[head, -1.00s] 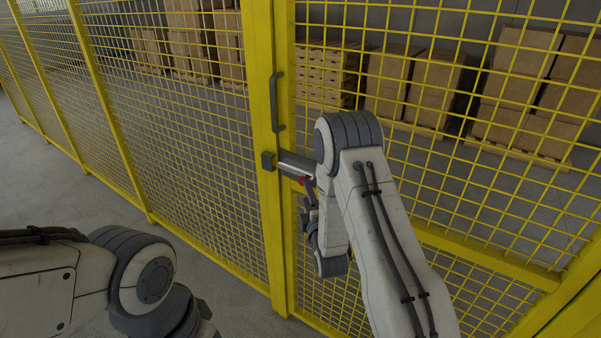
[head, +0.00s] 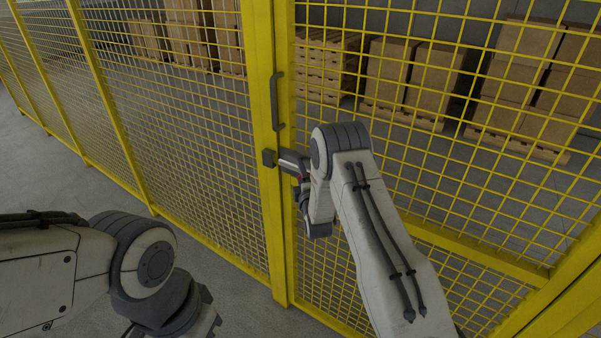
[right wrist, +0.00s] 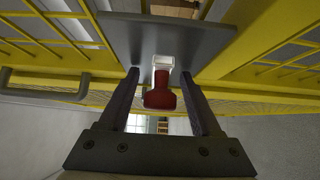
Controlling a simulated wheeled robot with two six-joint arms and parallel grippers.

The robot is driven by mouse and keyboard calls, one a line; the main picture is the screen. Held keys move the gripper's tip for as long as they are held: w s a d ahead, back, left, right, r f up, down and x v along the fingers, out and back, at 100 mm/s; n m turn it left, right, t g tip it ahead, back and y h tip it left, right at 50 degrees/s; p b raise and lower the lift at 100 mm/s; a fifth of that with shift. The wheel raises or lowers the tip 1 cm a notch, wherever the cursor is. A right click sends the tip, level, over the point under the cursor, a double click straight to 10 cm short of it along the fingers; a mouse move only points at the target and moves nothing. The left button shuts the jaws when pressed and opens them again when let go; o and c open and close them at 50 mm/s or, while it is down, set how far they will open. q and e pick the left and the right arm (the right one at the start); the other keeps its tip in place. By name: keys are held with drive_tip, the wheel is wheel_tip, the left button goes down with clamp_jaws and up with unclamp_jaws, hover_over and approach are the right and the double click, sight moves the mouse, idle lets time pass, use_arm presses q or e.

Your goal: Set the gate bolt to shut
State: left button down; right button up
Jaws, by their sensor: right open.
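The gate bolt (head: 292,160) is a light metal bar on a grey plate (right wrist: 205,38) at the yellow gate. A dark block (head: 268,158) sits on the post to its left. I cannot tell whether the bar enters that block. In the right wrist view, the bolt's red handle (right wrist: 160,93) hangs from a pale stem (right wrist: 163,64). My right gripper (right wrist: 160,76) is open, with one finger on each side of the handle and a gap on both sides. In the head view my right arm mostly hides it. My left arm shows at lower left, but its gripper is out of view.
A dark pull handle (head: 277,102) stands on the gate edge above the bolt. Yellow mesh fencing (head: 190,130) runs to the left. Pallets of boxes (head: 400,82) stand behind the mesh. Bare grey floor lies in front at left.

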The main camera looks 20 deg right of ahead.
clamp_jaws()
drive_tip(key=shift+f, duration=0.1)
idle(1.2)
